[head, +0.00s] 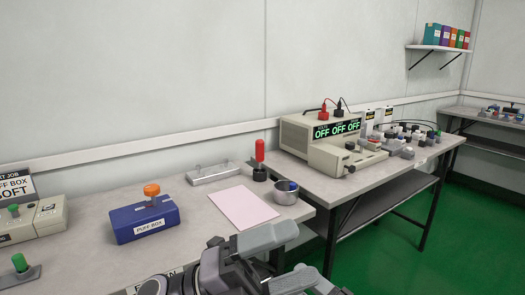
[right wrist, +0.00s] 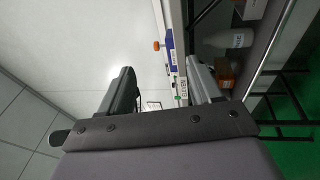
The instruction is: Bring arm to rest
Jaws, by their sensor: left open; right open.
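My left gripper (head: 290,256) is in the head view at the bottom centre, in front of the table's near edge. Its two grey fingers are apart and nothing shows between them. My right gripper (right wrist: 163,88) shows only in the right wrist view. Its fingers are apart, with no object held between them. The rest of my right arm is out of the head view.
The near table (head: 90,228) bears a blue puff box (head: 145,224) with an orange knob, a pink sheet (head: 243,207), a metal cup (head: 286,192) and a red-handled tool (head: 260,160). Behind stands a beige tester (head: 310,140). Green floor (head: 400,250) is clear at right.

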